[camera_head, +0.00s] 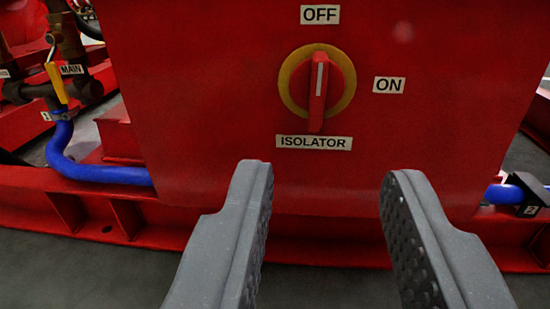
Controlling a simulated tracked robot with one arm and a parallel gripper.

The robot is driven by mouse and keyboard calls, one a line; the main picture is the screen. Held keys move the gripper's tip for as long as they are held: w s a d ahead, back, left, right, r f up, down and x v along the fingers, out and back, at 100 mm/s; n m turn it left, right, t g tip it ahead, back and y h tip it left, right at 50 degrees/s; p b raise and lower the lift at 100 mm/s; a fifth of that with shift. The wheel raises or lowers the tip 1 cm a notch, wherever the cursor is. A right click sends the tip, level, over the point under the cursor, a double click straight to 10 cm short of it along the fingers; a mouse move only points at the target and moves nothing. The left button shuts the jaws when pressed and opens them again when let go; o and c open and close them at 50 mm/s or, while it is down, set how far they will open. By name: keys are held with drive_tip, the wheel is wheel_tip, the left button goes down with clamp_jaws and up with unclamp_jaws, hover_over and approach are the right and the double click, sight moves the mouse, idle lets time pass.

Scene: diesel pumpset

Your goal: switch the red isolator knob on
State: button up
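The red isolator knob (318,90) sits on a yellow round plate (291,84) on a red panel. Its grip bar stands upright, and the white line on it points up toward the OFF label (320,15). The ON label (388,85) is to the right of the knob, and the ISOLATOR label (313,142) is just below it. My gripper (324,172) is open and empty. Its two grey fingers are apart, lower in the picture than the knob, one to each side of it. They do not appear to touch the knob or panel.
At left, a valve with a yellow lever (56,82) and a MAIN label (72,69) joins a blue hose (98,173). Blue pipe with a black fitting (530,195) shows at right. A red base frame (100,212) runs below the panel (200,100). The panel around the knob is clear.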

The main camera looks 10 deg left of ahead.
sight(319, 81)
drive_tip(key=w+b, duration=0.1)
drive_tip(key=w, duration=0.3)
drive_tip(key=w+b, duration=0.2)
drive_tip(key=w, duration=0.3)
drive_tip(key=w+b, duration=0.1)
drive_tip(key=w, duration=0.3)
drive_tip(key=shift+w+a+f+b, duration=0.15)
drive_tip(key=shift+w+a+b, duration=0.1)
drive_tip(key=shift+b, duration=0.1)
clamp_jaws()
